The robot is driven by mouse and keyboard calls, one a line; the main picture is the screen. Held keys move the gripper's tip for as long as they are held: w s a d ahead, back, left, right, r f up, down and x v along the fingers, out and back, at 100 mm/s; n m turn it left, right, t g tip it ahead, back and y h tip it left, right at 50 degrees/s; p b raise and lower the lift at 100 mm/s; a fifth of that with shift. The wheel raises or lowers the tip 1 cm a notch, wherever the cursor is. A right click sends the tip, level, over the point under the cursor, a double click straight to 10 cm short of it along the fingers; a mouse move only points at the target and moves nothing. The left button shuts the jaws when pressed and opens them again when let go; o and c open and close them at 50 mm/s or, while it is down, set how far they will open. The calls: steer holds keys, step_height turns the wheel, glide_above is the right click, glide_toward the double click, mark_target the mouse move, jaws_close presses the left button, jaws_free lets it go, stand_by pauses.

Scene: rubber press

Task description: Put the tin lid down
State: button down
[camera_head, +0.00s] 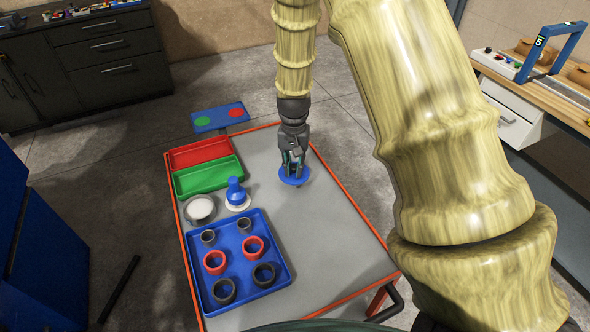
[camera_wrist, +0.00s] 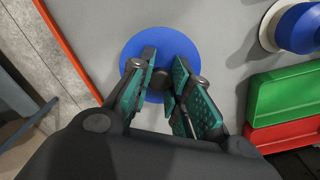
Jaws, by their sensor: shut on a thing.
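The tin lid is a flat blue disc (camera_head: 285,179) with a small dark knob in its middle. My gripper (camera_head: 293,158) points down over the grey table top, right of the green tray, and is shut on the lid's knob. In the wrist view the blue lid (camera_wrist: 165,36) lies beyond the fingertips (camera_wrist: 161,76), with the knob between them. The lid looks roughly level and close to the table; I cannot tell whether it touches. A round open tin with white contents (camera_head: 199,210) stands at the table's left side.
A blue-handled piece on a white base (camera_head: 236,194) stands beside the tin. Green (camera_head: 208,178) and red (camera_head: 199,152) trays lie behind. A blue tray (camera_head: 236,305) holds several dark and red rings. The grey table top (camera_head: 325,235) is clear around and in front of the lid.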

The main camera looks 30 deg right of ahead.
mark_target(294, 172)
steer(key=shift+w+f+p, duration=0.1)
steer(key=shift+f+p, duration=0.7)
steer(key=shift+f, duration=0.95)
steer(key=shift+f, duration=0.1)
steer(key=c, duration=1.3)
jaws_free()
steer(key=shift+c, duration=0.2)
steer(key=shift+w+d+r+b, duration=0.1)
steer(key=shift+r+b, duration=1.7)
steer(key=shift+r, duration=4.35)
steer(key=shift+d, duration=0.1)
